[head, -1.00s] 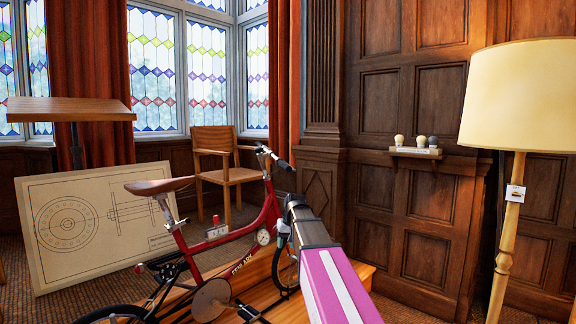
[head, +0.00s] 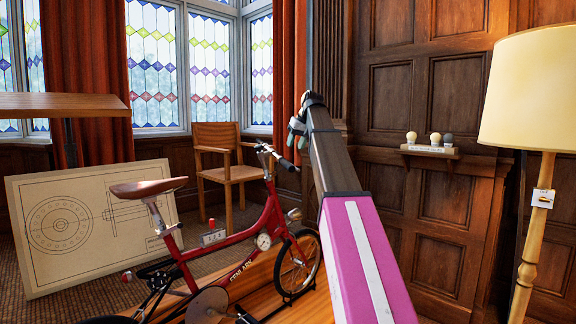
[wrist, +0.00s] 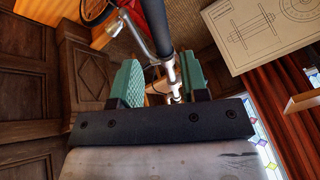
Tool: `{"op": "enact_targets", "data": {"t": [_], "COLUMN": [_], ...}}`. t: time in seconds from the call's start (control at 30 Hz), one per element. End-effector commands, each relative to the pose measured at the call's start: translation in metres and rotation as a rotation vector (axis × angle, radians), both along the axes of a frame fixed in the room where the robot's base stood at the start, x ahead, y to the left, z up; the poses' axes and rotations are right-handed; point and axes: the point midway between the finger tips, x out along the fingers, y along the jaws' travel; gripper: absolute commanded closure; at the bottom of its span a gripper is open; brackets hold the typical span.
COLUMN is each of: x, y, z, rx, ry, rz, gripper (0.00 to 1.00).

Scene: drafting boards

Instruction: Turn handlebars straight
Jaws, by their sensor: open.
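The red bicycle (head: 232,250) stands upright on a wooden platform. Its handlebars (head: 266,151) have a silver stem and black grips, and one grip points down and right in the head view. The handlebars (wrist: 170,68) also show in the wrist view, with a black grip at the top and the silver bar running down between my fingers. My gripper (head: 297,126) is above and right of the handlebars in the head view. In the wrist view its green fingers (wrist: 161,86) are wide apart and hold nothing. They appear apart from the bar; depth is hard to judge.
A drawing board (head: 92,225) leans at the left, below a wooden desk top (head: 60,105). A wooden chair (head: 222,160) stands behind the bicycle. At the right are a small wall shelf (head: 428,151) and a floor lamp (head: 535,95). Space above the handlebars is clear.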

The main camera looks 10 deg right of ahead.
Motion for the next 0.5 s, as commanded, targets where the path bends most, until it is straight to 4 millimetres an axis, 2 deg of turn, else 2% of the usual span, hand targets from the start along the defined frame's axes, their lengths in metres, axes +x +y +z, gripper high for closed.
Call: {"op": "enact_targets", "data": {"t": [0.07,0.17,0.5], "x": [0.000,0.002,0.020], "y": [0.000,0.003,0.019], "z": [0.003,-0.004,-0.056], "rx": [0.000,0.000,0.000], "ry": [-0.001,-0.001,0.000], "rz": [0.002,0.002,0.002], "gripper": [0.59,0.59,0.59]}}
